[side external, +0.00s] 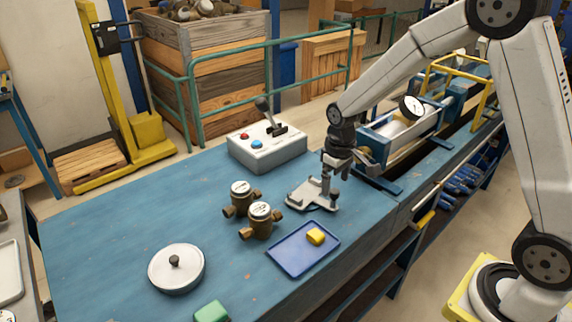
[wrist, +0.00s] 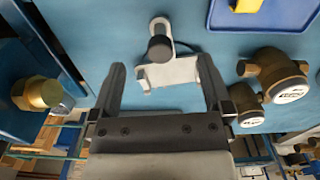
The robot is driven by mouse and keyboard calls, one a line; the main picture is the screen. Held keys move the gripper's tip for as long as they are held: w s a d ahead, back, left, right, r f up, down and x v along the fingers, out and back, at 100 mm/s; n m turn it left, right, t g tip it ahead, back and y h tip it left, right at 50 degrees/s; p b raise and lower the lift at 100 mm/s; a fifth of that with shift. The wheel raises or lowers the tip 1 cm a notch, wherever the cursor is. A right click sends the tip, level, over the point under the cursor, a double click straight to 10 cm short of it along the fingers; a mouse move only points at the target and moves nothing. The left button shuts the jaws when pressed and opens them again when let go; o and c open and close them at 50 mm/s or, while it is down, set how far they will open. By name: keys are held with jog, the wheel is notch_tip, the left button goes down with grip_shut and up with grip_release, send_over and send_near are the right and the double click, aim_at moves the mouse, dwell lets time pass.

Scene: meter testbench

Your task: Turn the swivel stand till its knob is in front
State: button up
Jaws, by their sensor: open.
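The swivel stand is a grey metal piece with a flat plate (side external: 308,197) and a short upright post, near the right part of the blue bench. A dark knob (side external: 335,196) shows on its right side. In the wrist view the stand's grey bracket (wrist: 170,74) lies between my finger lines, with the dark knob (wrist: 160,48) beyond it at the top. My gripper (side external: 345,163) is just above and behind the stand. My gripper (wrist: 161,75) is open, one finger to each side of the bracket. I cannot tell whether either finger touches it.
Two brass meters (side external: 241,195) (side external: 260,221) stand left of the stand. A blue tray (side external: 290,262) with a yellow block (side external: 316,236) lies in front. A control box (side external: 266,148) with a lever stands behind. A round lidded disc (side external: 177,270) lies front left. The bench's left is clear.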

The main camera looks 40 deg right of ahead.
jog(key=shift+f, duration=1.05)
jog(key=shift+c, duration=0.6)
jog(key=shift+s+a, duration=0.1)
jog(key=shift+a, duration=0.8)
dwell(0.7)
jog(key=shift+o, duration=0.6)
